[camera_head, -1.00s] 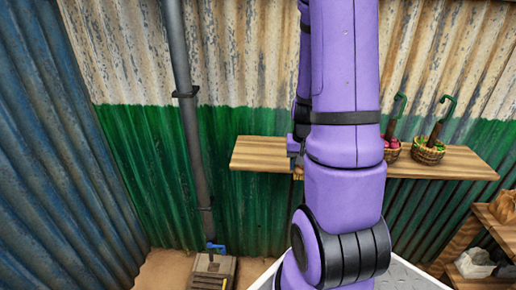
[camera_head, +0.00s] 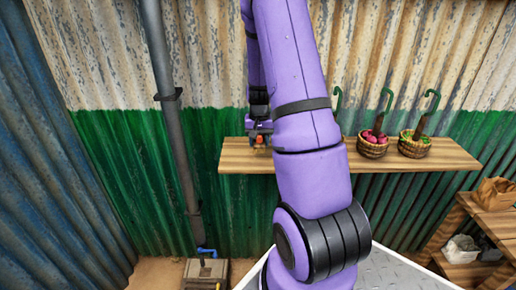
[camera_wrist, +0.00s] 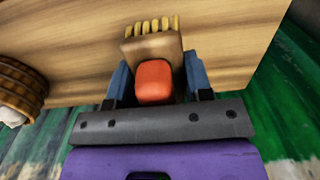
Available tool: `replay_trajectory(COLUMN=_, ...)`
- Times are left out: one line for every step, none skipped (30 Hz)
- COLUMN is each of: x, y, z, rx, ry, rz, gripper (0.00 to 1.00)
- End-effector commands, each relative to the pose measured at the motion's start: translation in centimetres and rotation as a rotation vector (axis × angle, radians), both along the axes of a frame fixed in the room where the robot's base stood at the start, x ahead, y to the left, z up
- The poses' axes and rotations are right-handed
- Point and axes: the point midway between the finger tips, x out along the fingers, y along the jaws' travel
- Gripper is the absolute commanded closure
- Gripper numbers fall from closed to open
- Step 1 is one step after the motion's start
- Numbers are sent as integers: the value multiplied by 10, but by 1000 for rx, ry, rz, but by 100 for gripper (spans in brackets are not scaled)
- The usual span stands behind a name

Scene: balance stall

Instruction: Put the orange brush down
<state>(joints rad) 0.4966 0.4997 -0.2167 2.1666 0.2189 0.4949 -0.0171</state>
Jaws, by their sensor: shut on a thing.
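The orange brush (camera_wrist: 153,82) is between the fingers of my gripper (camera_wrist: 157,84) in the wrist view. Its orange part faces the camera, with a brown block and pale yellow bristles beyond it. My gripper is shut on it. The wooden shelf (camera_wrist: 75,35) lies behind the bristles; I cannot tell whether they touch it. In the head view, a small orange spot of the brush (camera_head: 259,139) shows at my gripper (camera_head: 259,132), over the left part of the shelf (camera_head: 400,160). My arm hides part of the shelf.
Two baskets stand on the shelf right of my arm, one with pink things (camera_head: 373,149) and one with green things (camera_head: 414,150). A grey pipe (camera_head: 172,120) runs down the wall at left. A wooden stand with a crate (camera_head: 492,192) is at lower right.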

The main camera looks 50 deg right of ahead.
Motion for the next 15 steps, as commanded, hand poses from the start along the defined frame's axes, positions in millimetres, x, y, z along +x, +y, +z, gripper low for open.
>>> replay_trajectory(x=4, y=-1, z=-1, rx=0, ry=0, rz=1, gripper=84)
replay_trajectory(x=6, y=-2, z=-1, rx=0, ry=0, rz=1, gripper=84)
replay_trajectory(x=7, y=-2, z=-1, rx=0, ry=0, rz=1, gripper=84)
replay_trajectory(x=8, y=-3, z=-2, rx=0, ry=0, rz=0, gripper=84)
replay_trajectory(x=8, y=-3, z=-3, rx=1, ry=1, rz=0, gripper=84)
replay_trajectory(x=8, y=-3, z=-6, rx=1, ry=1, rz=0, gripper=84)
replay_trajectory(x=7, y=-3, z=-9, rx=2, ry=1, rz=-1, gripper=84)
replay_trajectory(x=7, y=-3, z=-12, rx=2, ry=2, rz=-2, gripper=84)
replay_trajectory(x=7, y=-3, z=-18, rx=3, ry=3, rz=-2, gripper=84)
replay_trajectory(x=7, y=-3, z=-22, rx=3, ry=3, rz=-3, gripper=84)
replay_trajectory(x=7, y=-3, z=-26, rx=3, ry=3, rz=-3, gripper=84)
replay_trajectory(x=7, y=-2, z=-31, rx=3, ry=3, rz=-2, gripper=84)
replay_trajectory(x=7, y=-2, z=-34, rx=2, ry=2, rz=-1, gripper=84)
replay_trajectory(x=7, y=-2, z=-35, rx=2, ry=1, rz=-1, gripper=84)
replay_trajectory(x=7, y=-3, z=-36, rx=1, ry=1, rz=0, gripper=84)
